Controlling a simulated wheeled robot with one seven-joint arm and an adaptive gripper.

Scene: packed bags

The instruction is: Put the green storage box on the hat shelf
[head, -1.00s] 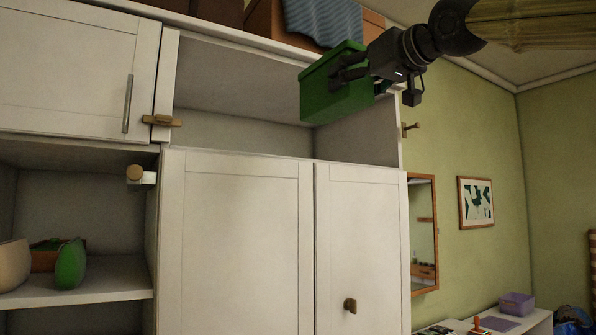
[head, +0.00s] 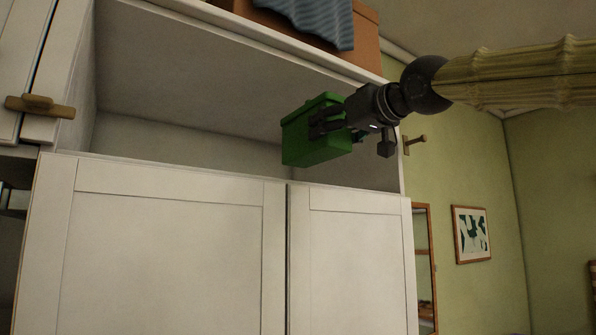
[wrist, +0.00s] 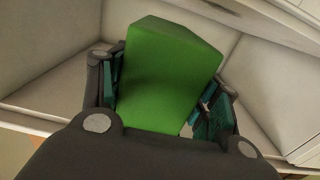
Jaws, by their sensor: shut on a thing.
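The green storage box (head: 307,137) is held in the air at the right part of the open hat shelf compartment in the head view. My gripper (head: 330,122) is shut on it from the right side. In the wrist view the green box (wrist: 170,75) sits between the two fingers (wrist: 160,95). The hat shelf (head: 190,138) is an open white compartment above the closed wardrobe doors. Its floor is mostly hidden by the front edge. I cannot tell whether the box touches the shelf floor.
A brown box (head: 366,38) with a blue-grey cloth (head: 310,18) lies on top of the cabinet. An open door with a wooden handle (head: 40,106) is at the left. A wooden peg (head: 414,141) sticks out at the right. The left part of the compartment is empty.

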